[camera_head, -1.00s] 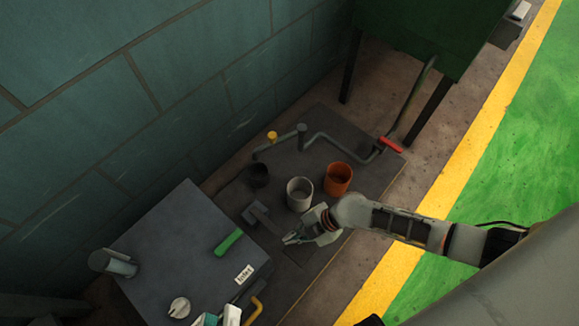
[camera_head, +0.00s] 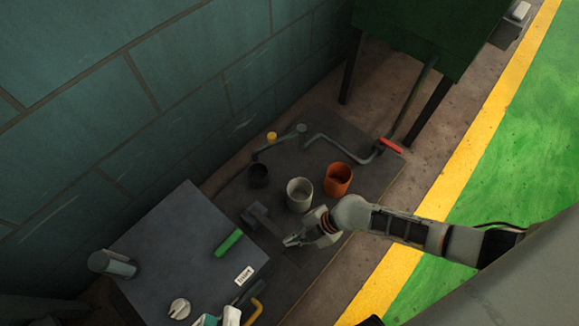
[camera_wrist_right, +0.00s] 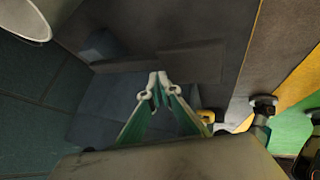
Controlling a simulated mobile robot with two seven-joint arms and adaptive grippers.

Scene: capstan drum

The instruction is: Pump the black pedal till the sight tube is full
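A dark pedal-like block (camera_head: 257,214) sits on the dark floor plate beside the grey box. My right gripper (camera_head: 290,240) is low over the plate, just right of and below the block; I cannot tell whether it touches anything. In the right wrist view its two fingertips (camera_wrist_right: 157,78) meet, with nothing seen between them. My left gripper (camera_head: 218,319) shows only partly at the bottom edge, its finger gap unclear. A grey cylinder (camera_head: 113,264) at the grey box's left edge may be the sight tube; no fill level can be made out.
A grey cup (camera_head: 300,193), an orange cup (camera_head: 338,179) and a black cup (camera_head: 258,175) stand behind the right gripper. The grey box (camera_head: 185,235) carries a green handle (camera_head: 229,242) and white knob (camera_head: 180,308). A bent pipe has a red grip (camera_head: 390,146).

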